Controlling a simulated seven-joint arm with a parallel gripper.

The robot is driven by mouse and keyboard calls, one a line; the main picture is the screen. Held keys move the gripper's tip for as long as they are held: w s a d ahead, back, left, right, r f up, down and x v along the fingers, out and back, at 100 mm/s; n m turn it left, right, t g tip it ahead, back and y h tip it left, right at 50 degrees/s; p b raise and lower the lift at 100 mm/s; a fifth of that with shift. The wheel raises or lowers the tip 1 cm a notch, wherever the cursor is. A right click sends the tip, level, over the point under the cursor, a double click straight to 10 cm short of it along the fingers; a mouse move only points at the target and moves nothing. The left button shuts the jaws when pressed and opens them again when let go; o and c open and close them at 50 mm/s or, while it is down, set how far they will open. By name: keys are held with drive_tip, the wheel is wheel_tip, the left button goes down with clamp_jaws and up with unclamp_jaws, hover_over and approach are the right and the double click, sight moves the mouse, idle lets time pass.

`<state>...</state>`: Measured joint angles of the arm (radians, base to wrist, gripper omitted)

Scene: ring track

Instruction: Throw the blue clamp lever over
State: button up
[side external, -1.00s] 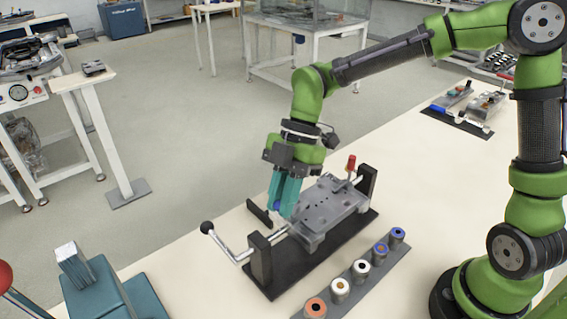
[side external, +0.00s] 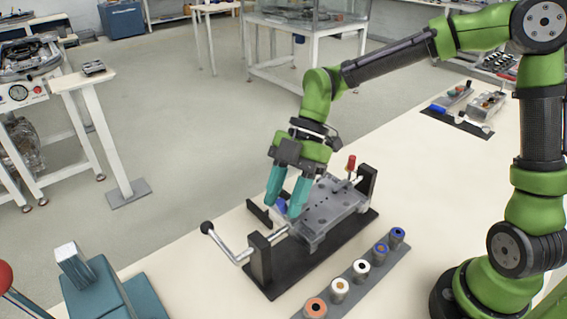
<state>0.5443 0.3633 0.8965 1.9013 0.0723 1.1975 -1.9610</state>
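The blue clamp lever (side external: 281,206) shows as a small blue piece at the left end of the grey fixture plate (side external: 328,208). My gripper (side external: 286,203) has two teal fingers spread apart on either side of the blue lever, with a gap between them. The fingertips are low, close to the lever; whether either one touches it I cannot tell. Part of the lever is hidden by the right finger. A red-handled clamp lever (side external: 351,164) stands upright at the far right end of the plate.
The plate sits between black uprights on a black base (side external: 292,275). A crank with a black knob (side external: 207,227) sticks out to the left. A strip of several colored-ring cylinders (side external: 340,291) lies in front. Teal blocks (side external: 100,290) stand lower left.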

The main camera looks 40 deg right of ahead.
drive_tip(key=shift+r, duration=0.1)
drive_tip(key=v, duration=1.6)
drive_tip(key=shift+r, duration=0.35)
drive_tip(key=shift+d, duration=0.15)
